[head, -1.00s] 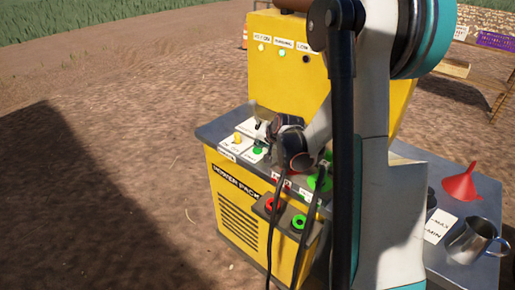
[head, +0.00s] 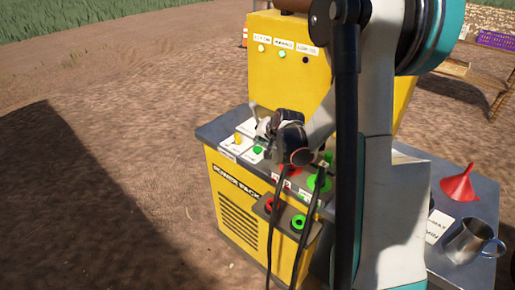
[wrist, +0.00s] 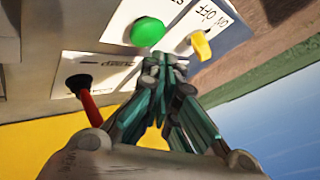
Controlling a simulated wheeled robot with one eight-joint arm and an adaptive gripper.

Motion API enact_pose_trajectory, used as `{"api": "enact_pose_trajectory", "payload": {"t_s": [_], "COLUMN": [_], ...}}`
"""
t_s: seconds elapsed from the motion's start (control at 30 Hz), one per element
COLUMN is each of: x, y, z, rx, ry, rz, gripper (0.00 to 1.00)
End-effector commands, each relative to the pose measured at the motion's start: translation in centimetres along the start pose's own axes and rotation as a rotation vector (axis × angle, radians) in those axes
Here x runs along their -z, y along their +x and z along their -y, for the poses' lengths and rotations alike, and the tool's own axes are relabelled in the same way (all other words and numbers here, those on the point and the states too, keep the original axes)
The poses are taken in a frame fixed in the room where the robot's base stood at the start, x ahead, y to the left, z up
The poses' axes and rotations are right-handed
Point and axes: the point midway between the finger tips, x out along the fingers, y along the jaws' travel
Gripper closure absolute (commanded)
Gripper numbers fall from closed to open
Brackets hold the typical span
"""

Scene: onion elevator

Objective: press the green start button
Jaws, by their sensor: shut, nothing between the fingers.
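The green start button (head: 258,149) is a round knob on a white label on the power pack's top panel. It also shows in the wrist view (wrist: 148,31), near the top. My gripper (head: 263,128) is shut and empty. In the head view it hangs over the panel, just above and right of the button. In the wrist view my fingertips (wrist: 162,62) lie just below and right of the button. A small gap of panel shows between them in that picture, and I cannot see contact.
A yellow ON/OFF switch (head: 238,138) stands left of the button. A red-handled lever (wrist: 82,88) shows in the wrist view. The yellow cabinet (head: 285,85) rises behind with indicator lamps. Cables hang in front. A red funnel (head: 460,184) and a metal jug (head: 472,240) stand at the right.

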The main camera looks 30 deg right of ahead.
Motion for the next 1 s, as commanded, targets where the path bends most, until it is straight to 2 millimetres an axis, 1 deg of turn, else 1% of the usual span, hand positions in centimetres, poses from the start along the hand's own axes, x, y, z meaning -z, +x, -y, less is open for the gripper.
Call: {"api": "enact_pose_trajectory", "payload": {"t_s": [0.53, 1.0], "x": [2.4, 2.5], "y": [-3.3, -3.4], "z": [2.4, 2.5], "rx": [0.0, 0.0], "ry": [0.0, 0.0], "rz": [0.0, 0.0], "gripper": [1.0, 1.0]}}
